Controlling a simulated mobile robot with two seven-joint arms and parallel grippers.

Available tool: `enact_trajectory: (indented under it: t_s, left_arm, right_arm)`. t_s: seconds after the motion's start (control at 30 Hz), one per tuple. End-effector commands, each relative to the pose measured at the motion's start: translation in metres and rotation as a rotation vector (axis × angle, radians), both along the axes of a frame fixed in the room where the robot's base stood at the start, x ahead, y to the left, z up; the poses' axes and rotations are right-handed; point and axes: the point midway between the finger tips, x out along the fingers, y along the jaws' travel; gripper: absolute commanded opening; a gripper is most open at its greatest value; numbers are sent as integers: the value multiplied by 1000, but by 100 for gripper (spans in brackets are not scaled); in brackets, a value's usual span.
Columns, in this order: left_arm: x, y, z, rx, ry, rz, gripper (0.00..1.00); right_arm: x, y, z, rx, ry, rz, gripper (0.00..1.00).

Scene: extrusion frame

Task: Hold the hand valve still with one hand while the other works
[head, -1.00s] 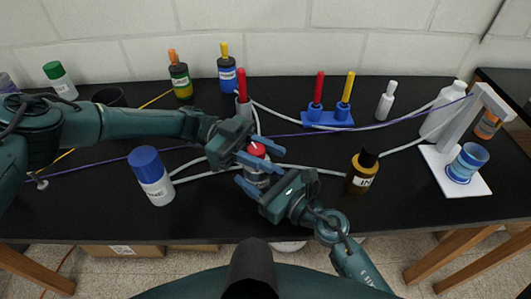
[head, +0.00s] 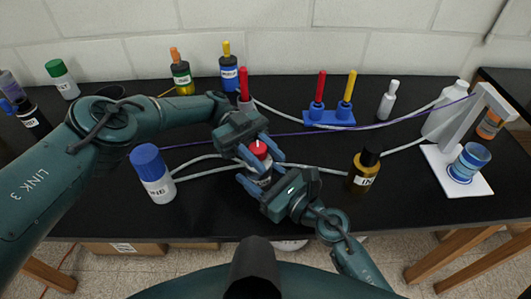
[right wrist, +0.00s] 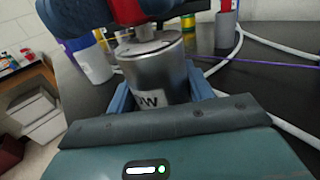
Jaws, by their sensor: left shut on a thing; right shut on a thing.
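The hand valve has a red knob (head: 258,149) on a silver body (head: 264,180). It stands upright near the middle of the black bench. My left gripper (head: 259,152) comes from above and behind, its blue fingers shut on the red knob. My right gripper (head: 257,178) comes from the front right, its fingers shut on the silver body. The right wrist view shows the silver body (right wrist: 155,72) between the fingers, with part of a dark-lettered label. The red knob (right wrist: 128,10) is partly hidden there by my left fingers.
A blue-capped white bottle (head: 153,175) stands left of the valve, and an amber bottle (head: 363,172) stands right. Pale tubing (head: 205,172) runs beside the valve. Behind are a blue stand (head: 328,117) with red and yellow pegs and several bottles. A white stand (head: 455,172) is at right.

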Motion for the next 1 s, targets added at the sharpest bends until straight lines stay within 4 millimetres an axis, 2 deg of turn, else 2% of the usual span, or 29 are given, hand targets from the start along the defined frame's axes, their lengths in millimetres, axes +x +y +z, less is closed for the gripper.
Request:
enact_trajectory:
  t_s: [0.4, 0.43, 0.6, 0.7, 1.0]
  left_arm:
    - [-1, 1, -2, 7, -1, -23, 9]
    - [-1, 1, -2, 7, -1, -23, 33]
    - [-1, 1, -1, 4, -1, -23, 47]
    - [-1, 1, -1, 4, -1, -23, 54]
    - [0, 1, 3, 2, -1, -23, 54]
  right_arm:
    - [-1, 1, 0, 1, -1, 3, 26]
    - [-1, 1, 0, 1, -1, 3, 26]
    - [-1, 1, 0, 1, -1, 2, 26]
    - [0, 1, 0, 1, -1, 2, 26]
    - [0, 0, 0, 1, -1, 1, 26]
